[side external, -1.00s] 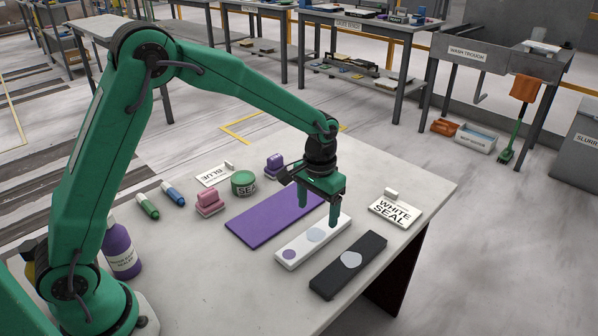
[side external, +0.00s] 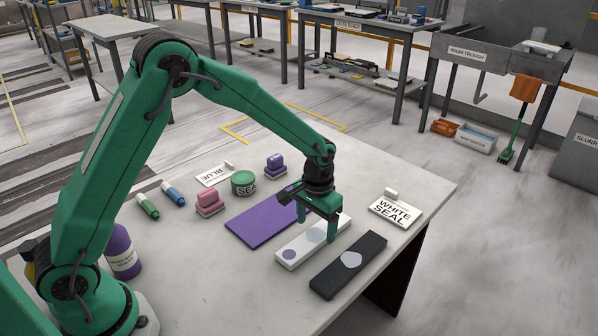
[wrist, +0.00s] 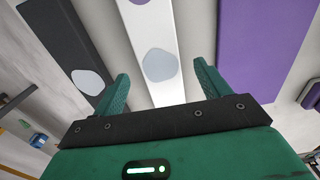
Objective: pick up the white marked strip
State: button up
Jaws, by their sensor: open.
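The white marked strip (side external: 302,245) lies on the stone slab (side external: 240,285), with a purple round mark at its near left end and a pale grey mark near its middle. My gripper (side external: 316,228) is open above the strip's middle, one finger on each side of it. In the wrist view, the white strip (wrist: 149,28) runs between the two spread fingers of my gripper (wrist: 160,72), with the grey mark just ahead of them. The fingers are not shut on it. Whether the fingertips reach down beside the strip I cannot tell.
A purple slab (side external: 255,226) lies left of the strip, and a black strip (side external: 335,277) with a pale mark lies right. A WHITE SEAL card (side external: 394,210), a green tin (side external: 244,183) and stamps lie behind. The front of the slab is clear.

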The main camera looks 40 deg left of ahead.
jog(key=shift+f, duration=1.3)
jog(key=shift+r, duration=0.1)
jog(key=c, duration=1.4)
jog(key=shift+o, duration=0.2)
jog(key=shift+r, duration=0.85)
notch_tip(320, 180, up, 2)
jog(key=shift+r, duration=0.2)
jog(key=s+d+r, duration=0.6)
jog(key=s+d, duration=0.1)
jog(key=d, duration=0.1)
jog(key=shift+s+d+r, duration=0.35)
jog(key=shift+d+r, duration=0.05)
